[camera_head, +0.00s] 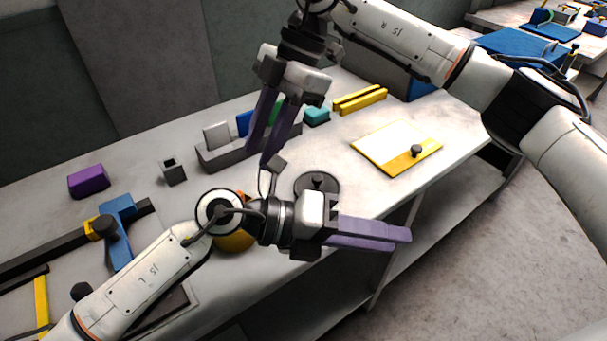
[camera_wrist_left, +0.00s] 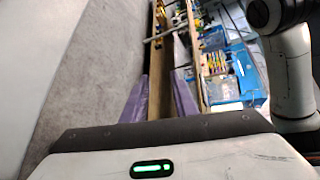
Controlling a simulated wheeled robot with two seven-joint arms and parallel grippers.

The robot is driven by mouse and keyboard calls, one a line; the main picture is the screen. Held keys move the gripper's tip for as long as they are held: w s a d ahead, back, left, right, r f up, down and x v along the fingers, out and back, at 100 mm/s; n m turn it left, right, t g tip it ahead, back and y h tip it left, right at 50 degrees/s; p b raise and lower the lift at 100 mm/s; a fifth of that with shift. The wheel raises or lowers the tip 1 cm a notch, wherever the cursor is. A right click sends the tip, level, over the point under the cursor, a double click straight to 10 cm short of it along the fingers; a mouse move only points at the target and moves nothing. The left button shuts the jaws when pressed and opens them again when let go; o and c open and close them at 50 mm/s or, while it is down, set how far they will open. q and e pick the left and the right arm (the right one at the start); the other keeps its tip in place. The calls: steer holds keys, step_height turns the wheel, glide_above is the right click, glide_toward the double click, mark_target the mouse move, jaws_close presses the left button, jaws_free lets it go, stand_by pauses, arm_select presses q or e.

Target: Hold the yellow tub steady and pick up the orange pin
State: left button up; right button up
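A rounded yellow shape (camera_head: 235,241), which may be the yellow tub, shows under my left wrist on the table. My left arm hides most of it. A small orange bit shows just above the wrist; I cannot tell whether it is the orange pin. My left gripper (camera_head: 372,234) points right past the table's front edge, away from the yellow shape. In the left wrist view its purple fingers (camera_wrist_left: 160,100) stand apart with nothing held. My right gripper (camera_head: 268,130) points down over the table's middle, its fingers apart, with no object seen held.
A grey tray (camera_head: 222,156) with upright coloured pieces stands behind the right fingers. A dark round disc (camera_head: 317,186) with a knob lies near the left gripper. A yellow-and-white board (camera_head: 396,148), yellow bars (camera_head: 360,99) and a purple block (camera_head: 88,181) lie around. A blue-and-black clamp (camera_head: 118,230) is left.

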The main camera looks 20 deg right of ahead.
arm_select(q)
steer(key=w+a+r+n+y, duration=0.2)
steer(key=w+a+r, duration=0.3)
steer(key=a, duration=0.1)
steer(key=w+a+n+t+y, duration=0.1)
steer(key=w+a+y, duration=0.2)
steer(key=a, duration=0.3)
steer(key=w+a+f+n+t+y, duration=0.1)
steer(key=w+a+n+y, duration=0.1)
steer(key=a, duration=0.5)
steer(key=w+a+f+n+t+y, duration=0.1)
steer(key=w+a+n+t+y, duration=0.1)
steer(key=w+a+y, duration=0.3)
steer(key=shift+a+f+y, duration=0.25)
steer(key=shift+a+y, duration=0.45)
steer(key=shift+a, duration=0.05)
step_height(320, 180, down, 10)
steer(key=shift+w+d+f, duration=0.1)
jaws_close()
